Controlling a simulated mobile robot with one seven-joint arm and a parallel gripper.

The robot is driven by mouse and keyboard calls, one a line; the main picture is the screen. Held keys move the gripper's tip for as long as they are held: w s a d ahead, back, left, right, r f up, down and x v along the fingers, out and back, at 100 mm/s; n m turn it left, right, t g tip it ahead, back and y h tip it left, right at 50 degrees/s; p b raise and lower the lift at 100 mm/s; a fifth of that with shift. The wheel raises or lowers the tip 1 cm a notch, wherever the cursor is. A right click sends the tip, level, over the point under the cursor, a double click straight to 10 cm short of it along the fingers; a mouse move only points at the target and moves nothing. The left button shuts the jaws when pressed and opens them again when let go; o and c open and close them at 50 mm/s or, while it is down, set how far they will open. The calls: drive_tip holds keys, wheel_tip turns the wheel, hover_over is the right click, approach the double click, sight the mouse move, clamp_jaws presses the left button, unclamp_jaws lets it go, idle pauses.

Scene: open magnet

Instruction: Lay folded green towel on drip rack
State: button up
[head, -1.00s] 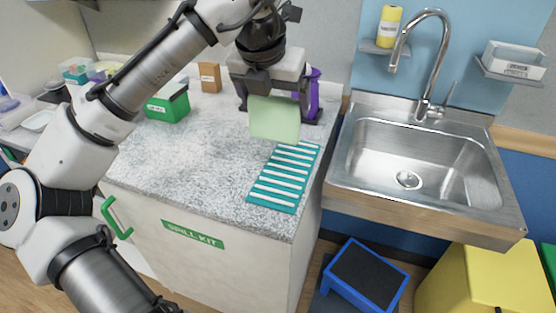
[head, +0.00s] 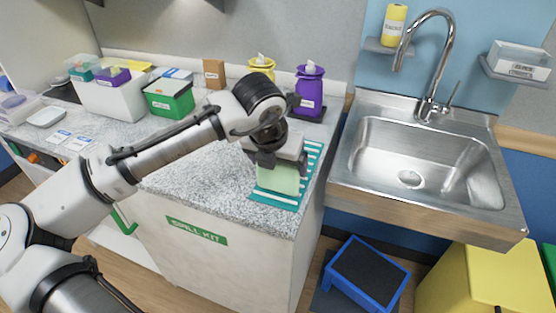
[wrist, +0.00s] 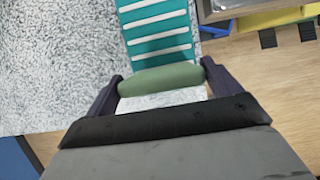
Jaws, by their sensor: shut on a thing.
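The folded green towel (head: 278,178) is pale green and hangs from my gripper (head: 276,163). My gripper is shut on it, with a finger at each end of the towel (wrist: 161,79) in the wrist view. The drip rack (head: 313,160) is teal with white slats and lies on the counter near its right edge. In the head view the towel overlaps the front part of the rack. In the wrist view the rack (wrist: 158,28) extends beyond the towel, and speckled counter shows below it. I cannot tell whether the towel touches the rack.
A steel sink (head: 420,165) with a tall faucet stands right of the counter. Purple (head: 309,90) and yellow (head: 262,66) dispensers, a green box (head: 170,100) and a white bin (head: 108,98) stand along the back. The counter's front left area (head: 200,180) is clear.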

drive_tip(key=o, duration=0.7)
drive_tip(key=shift+f, duration=0.1)
drive_tip(key=b+v, duration=0.1)
drive_tip(key=v, duration=1.1)
